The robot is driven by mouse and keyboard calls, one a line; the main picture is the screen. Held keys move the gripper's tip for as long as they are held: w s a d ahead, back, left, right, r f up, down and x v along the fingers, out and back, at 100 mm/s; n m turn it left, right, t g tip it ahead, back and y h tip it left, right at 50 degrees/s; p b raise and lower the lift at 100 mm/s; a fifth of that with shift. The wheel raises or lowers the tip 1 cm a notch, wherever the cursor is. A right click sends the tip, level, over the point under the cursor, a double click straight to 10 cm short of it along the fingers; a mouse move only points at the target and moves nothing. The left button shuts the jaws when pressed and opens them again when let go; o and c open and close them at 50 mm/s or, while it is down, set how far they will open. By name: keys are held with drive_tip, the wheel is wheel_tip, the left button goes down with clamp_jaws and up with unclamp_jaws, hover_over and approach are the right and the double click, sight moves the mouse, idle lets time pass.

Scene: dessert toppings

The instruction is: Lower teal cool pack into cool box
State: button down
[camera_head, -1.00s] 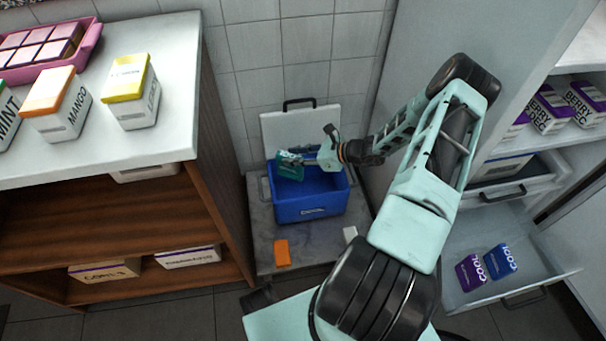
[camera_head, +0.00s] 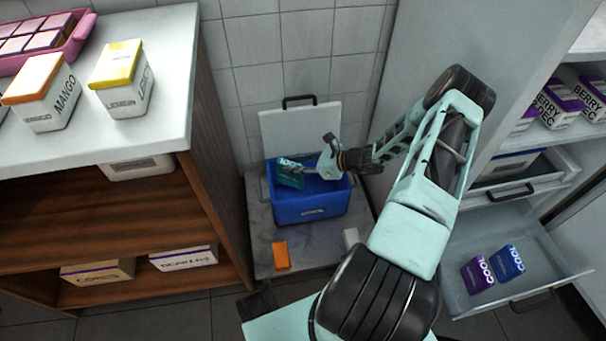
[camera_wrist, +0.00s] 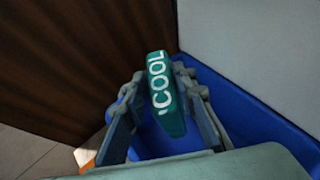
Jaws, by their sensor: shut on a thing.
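The teal cool pack (camera_head: 290,173), lettered COOL, is held in my gripper (camera_head: 309,170) over the left part of the blue cool box (camera_head: 311,208). The box is open, with its pale lid (camera_head: 300,128) standing up behind it. In the wrist view the cool pack (camera_wrist: 164,92) sits between the two fingers of my gripper (camera_wrist: 160,95), with the blue box wall (camera_wrist: 245,110) around and below. The pack is tilted in the head view. Its lower end appears at or just inside the left rim; the exact depth is hard to tell.
The box stands on a grey slab (camera_head: 262,235) with an orange block (camera_head: 281,256) and a white block (camera_head: 351,238) in front. A wooden shelf unit (camera_head: 215,150) is close on the left. An open drawer (camera_head: 535,265) at right holds purple and blue cool packs.

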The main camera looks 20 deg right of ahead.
sight(295, 181)
drive_tip(key=shift+f+b, duration=1)
drive_tip(key=shift+f, duration=3.6)
drive_tip(key=c, duration=1.5)
unclamp_jaws()
drive_tip(key=v, duration=1.2)
